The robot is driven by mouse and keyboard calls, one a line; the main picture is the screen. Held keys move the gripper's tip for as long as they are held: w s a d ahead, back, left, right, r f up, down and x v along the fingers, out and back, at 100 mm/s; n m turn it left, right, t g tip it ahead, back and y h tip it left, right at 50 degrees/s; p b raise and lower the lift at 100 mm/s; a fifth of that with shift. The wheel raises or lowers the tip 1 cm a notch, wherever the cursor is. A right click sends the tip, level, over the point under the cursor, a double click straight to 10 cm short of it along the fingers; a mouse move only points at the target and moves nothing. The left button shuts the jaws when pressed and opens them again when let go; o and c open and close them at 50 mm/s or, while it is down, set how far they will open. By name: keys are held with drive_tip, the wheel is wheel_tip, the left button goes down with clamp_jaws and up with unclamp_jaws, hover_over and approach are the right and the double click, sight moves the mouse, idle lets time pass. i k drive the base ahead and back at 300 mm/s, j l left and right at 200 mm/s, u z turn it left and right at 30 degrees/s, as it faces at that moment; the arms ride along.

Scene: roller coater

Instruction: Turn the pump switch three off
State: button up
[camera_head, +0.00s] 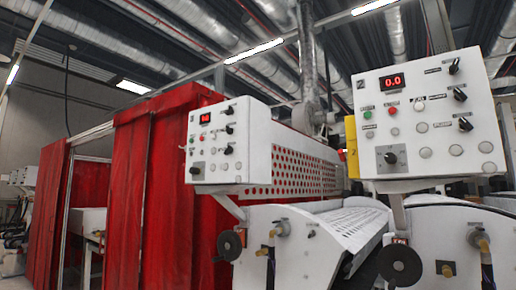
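Two white control panels face me. The right panel (425,172) has a red display (392,82) reading 0.0 and a large black knob (390,158) at lower left. Down its right side are three black rotary switches: top (454,66), middle (460,95) and bottom (465,124). The left panel (215,140) has a red display (205,119) and black switches at upper right (228,110), middle right (229,129) and lower right (228,150). Labels are too small to read, so I cannot tell which is pump switch three. My gripper is not in view.
Black handwheels (400,264) and (231,245) stick out below the panels. White coater rollers (345,233) lie between the machine sides. Red curtains (170,190) hang at the left. Ducts and lights run overhead.

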sight(228, 150)
drive_tip(key=i+j, duration=0.2)
drive_tip(key=j, duration=0.15)
drive_tip(key=i+j+z, duration=0.1)
drive_tip(key=j, duration=0.3)
drive_tip(key=i+j, duration=0.3)
drive_tip(key=i+j+z, duration=0.1)
drive_tip(key=j, duration=0.4)
drive_tip(key=i+j, duration=0.3)
drive_tip(key=j+z, duration=0.05)
drive_tip(key=j, duration=0.05)
